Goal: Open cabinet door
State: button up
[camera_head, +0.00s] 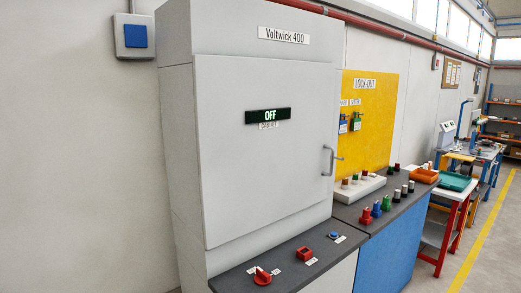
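The grey cabinet labelled "Voltwick 400" (215,32) stands in the middle left of the head view. Its large flat door (240,170) looks shut. A display reading "OFF" (269,115) sits on the door, above a small label that seems to read "CABINET". A metal bar handle (328,160) is on the right side of the door. A small lever-like part sticks out beside the handle. My gripper is not in view, and nothing touches the handle.
A dark counter (240,280) juts out below the door, with a red rotary switch (262,276) and other controls. A yellow lock-out board (382,135) hangs behind a bench at right. An orange tray (425,175) and a green tray (455,182) stand further right. The aisle floor is clear.

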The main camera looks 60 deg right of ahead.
aim_at(252, 178)
jog(key=z, duration=2)
jog(key=k, duration=0.6)
jog(key=z, duration=0.2)
jog(key=i, duration=0.7)
jog(key=u, duration=0.55)
jog(key=i, duration=0.5)
jog(key=u, duration=0.55)
